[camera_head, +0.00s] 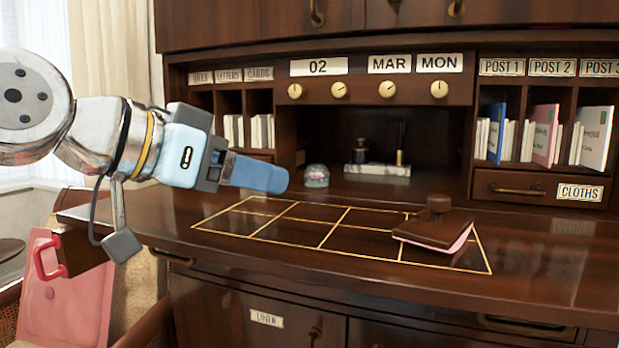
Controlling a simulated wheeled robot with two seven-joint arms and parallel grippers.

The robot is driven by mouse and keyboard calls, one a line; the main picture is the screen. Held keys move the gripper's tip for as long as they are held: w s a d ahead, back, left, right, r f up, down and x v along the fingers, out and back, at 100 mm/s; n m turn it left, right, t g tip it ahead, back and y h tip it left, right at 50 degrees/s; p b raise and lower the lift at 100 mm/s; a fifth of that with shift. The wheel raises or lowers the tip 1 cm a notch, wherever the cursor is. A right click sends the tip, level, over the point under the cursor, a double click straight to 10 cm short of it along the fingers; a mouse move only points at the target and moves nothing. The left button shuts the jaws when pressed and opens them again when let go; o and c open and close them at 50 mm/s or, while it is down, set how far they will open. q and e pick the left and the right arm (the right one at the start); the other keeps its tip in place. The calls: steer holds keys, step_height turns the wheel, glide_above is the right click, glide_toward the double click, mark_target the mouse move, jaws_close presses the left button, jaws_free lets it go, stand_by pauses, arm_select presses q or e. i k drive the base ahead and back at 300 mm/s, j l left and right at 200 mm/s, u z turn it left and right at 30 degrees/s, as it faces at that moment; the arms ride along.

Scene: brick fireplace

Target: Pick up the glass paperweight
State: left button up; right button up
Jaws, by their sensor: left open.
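The glass paperweight (316,176) is a small clear dome with pink and greenish colour inside. My left gripper (284,180) comes in from the left above the desk. Its blue fingers point right, and their tips lie just left of the paperweight in the picture. I cannot tell how far in front of it they are. The gripper is open and holds nothing that I can see. My right gripper is out of view.
A brown blotter with a knob (437,224) lies on the gold grid at the right. A pen stand (377,168) with an ink bottle stands in the recess. Pigeonholes with cards and books flank it. A pink folder (66,290) is at lower left. The grid's middle is bare.

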mark_target(316, 175)
steer(key=i+z, duration=0.2)
steer(key=z, duration=0.15)
steer(key=i+j+z, duration=0.15)
steer(key=z, duration=0.25)
steer(key=i+j+z, duration=0.2)
steer(key=z, duration=0.15)
steer(key=i, duration=0.05)
